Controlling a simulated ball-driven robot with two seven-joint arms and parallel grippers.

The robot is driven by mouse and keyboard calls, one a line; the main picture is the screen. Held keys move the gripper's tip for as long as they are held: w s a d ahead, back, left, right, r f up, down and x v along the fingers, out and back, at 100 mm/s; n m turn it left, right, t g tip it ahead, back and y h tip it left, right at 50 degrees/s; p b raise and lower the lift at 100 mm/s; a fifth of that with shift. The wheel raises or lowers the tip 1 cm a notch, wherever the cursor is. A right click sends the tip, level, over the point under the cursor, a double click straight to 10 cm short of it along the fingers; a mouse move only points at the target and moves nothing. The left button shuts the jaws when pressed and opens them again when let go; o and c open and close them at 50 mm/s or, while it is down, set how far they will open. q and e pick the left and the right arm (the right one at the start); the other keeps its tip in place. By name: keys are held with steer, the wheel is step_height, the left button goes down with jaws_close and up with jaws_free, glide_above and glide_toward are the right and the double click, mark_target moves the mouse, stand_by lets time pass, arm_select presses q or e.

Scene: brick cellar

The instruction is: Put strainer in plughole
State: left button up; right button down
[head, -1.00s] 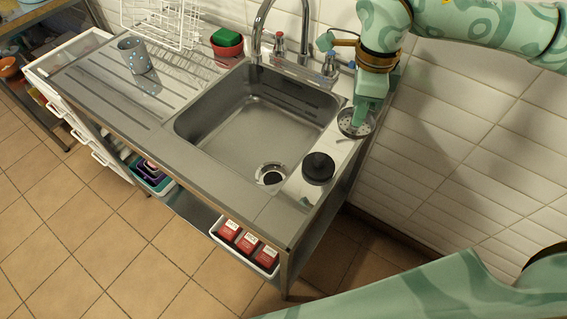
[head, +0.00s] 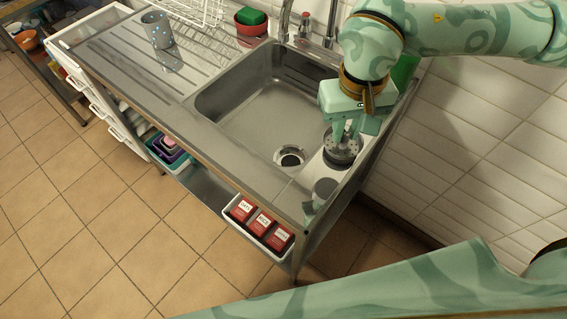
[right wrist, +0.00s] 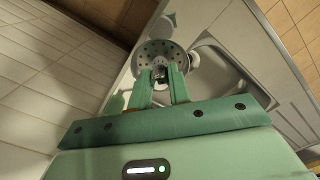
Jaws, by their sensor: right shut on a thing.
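The strainer (head: 342,146) is a round metal disc with holes. My right gripper (head: 347,129) is shut on it and holds it over the sink's right ledge. In the right wrist view the strainer (right wrist: 160,57) sits between the fingertips of the right gripper (right wrist: 160,72), its perforated face showing. The plughole (head: 289,157) is a dark ring in the sink floor near the front right corner, left of the strainer. A black round thing (head: 340,164) shows just under the strainer; whether they touch I cannot tell. My left gripper is not in view.
The sink basin (head: 245,115) is empty, its right rim lying between strainer and plughole. A small grey thing (head: 324,188) is at the ledge's front.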

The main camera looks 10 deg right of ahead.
steer(key=w+a+f+m+b, duration=0.3)
steer(key=w+a, duration=0.1)
steer(key=w, duration=0.4)
steer(key=m+b, duration=0.5)
steer(key=b, duration=0.4)
glide_above(291, 162)
step_height(291, 162, down, 14)
step_height(291, 162, down, 11)
steer(key=b, duration=0.4)
steer(key=shift+s+a+r, duration=0.1)
steer(key=shift+r, duration=0.05)
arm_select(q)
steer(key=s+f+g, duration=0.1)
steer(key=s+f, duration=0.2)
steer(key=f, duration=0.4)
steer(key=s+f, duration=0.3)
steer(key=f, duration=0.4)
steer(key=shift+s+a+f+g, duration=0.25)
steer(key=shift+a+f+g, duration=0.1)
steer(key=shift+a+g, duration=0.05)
arm_select(e)
steer(key=shift+r, duration=0.15)
steer(key=c, duration=1.3)
jaws_free()
